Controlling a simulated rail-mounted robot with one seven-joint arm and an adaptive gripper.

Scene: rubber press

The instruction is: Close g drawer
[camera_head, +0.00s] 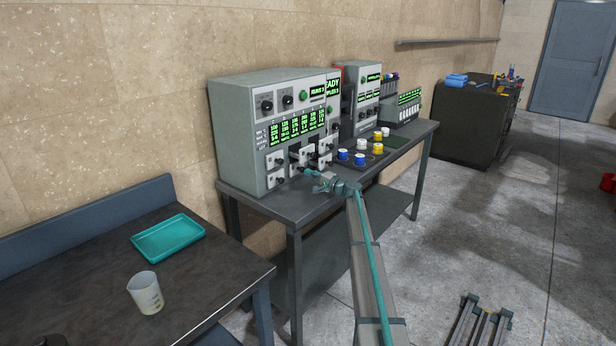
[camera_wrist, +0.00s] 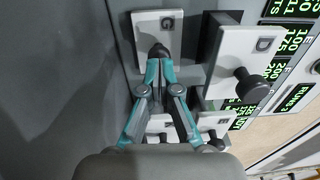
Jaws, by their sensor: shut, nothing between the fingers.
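In the wrist view, the G drawer (camera_wrist: 147,27) has a white front with a dark round knob (camera_wrist: 158,50). My gripper (camera_wrist: 158,66) is shut and empty, with its teal fingertips at this knob; I cannot tell whether they touch. The G front looks close to the cabinet face, but its exact depth is hard to judge. In the head view, my gripper (camera_head: 311,172) is at the lower drawer rows of the grey press cabinet (camera_head: 236,140). My arm end partly hides the drawers there.
The D drawer (camera_wrist: 238,62) beside G stands out from the cabinet, its dark side showing. More white drawer fronts (camera_wrist: 213,122) lie beside my fingers. Coloured-lid jars (camera_head: 360,159) stand on the bench right of the cabinet. A teal tray (camera_head: 168,238) and a beaker (camera_head: 146,293) sit on the nearer table.

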